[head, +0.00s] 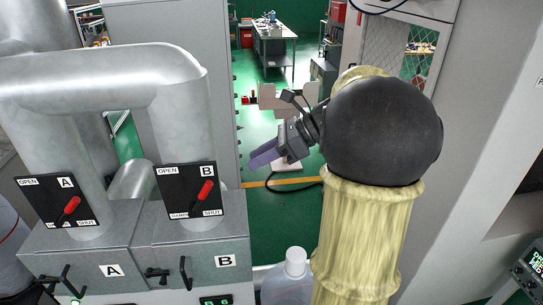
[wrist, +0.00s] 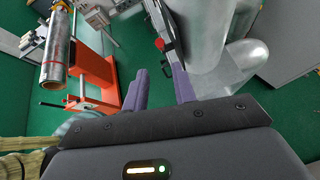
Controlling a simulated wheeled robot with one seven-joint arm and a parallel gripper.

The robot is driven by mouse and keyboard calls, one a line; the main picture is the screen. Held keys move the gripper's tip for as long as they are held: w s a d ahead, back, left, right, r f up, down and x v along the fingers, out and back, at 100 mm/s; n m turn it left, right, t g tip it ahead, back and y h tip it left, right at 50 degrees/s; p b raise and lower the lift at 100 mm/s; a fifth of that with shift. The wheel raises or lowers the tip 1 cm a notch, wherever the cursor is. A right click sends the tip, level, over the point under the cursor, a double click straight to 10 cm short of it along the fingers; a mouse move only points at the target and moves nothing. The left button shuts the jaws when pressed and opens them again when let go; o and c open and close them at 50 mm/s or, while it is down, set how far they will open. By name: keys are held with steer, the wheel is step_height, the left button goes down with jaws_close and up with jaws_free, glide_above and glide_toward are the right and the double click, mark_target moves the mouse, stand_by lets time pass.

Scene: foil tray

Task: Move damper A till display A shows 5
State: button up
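Damper A's black plate (head: 40,190) is on the left duct, marked OPEN at top left and SHUT at bottom right. Its red handle (head: 71,206) lies at a slant on the plate's right part. Display A's reading cannot be seen in the head view. My gripper (head: 262,155) is in the air right of the ducts, well away from damper A. Its purple fingers stand apart and empty in the wrist view (wrist: 158,80). A red handle (wrist: 160,43) on a dark plate shows beyond them; I cannot tell which damper it is.
Damper B's plate (head: 170,180) with its red handle (head: 205,190) is between damper A and my gripper. A grey box (head: 60,262) labelled A has dark latches. A clear jug (head: 290,280) stands at bottom centre. An orange stand (wrist: 97,75) is in the wrist view.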

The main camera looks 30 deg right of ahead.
steer(key=v, duration=0.2)
steer(key=shift+s+d+r, duration=0.1)
steer(key=shift+d+r, duration=0.1)
steer(key=shift+d, duration=0.1)
steer(key=shift+c, duration=0.2)
steer(key=shift+a+f, duration=0.1)
steer(key=shift+f, duration=0.05)
steer(key=c, duration=0.4)
steer(key=a+f+n+g+h+b, duration=0.1)
steer(key=f, duration=0.3)
steer(key=s+a+f+n+h+b, duration=0.1)
steer(key=a+f+n, duration=0.1)
steer(key=f, duration=0.2)
steer(key=a+f+n+g+h+b, duration=0.1)
steer(key=a+f, duration=0.1)
steer(key=f, duration=0.2)
steer(key=shift+s+n+g, duration=0.3)
steer(key=shift+s+n, duration=0.1)
jaws_close()
steer(key=s+a+f+n+h+b, duration=0.2)
steer(key=s+a+f+n+h, duration=0.1)
steer(key=f+n, duration=0.6)
steer(key=s+a+f+n+h+b, duration=0.3)
steer(key=s+f+n+h, duration=0.1)
steer(key=f+n, duration=0.6)
steer(key=shift+s+a+n+b, duration=0.15)
steer(key=shift+a+n+b, duration=0.15)
steer(key=shift+n, duration=0.1)
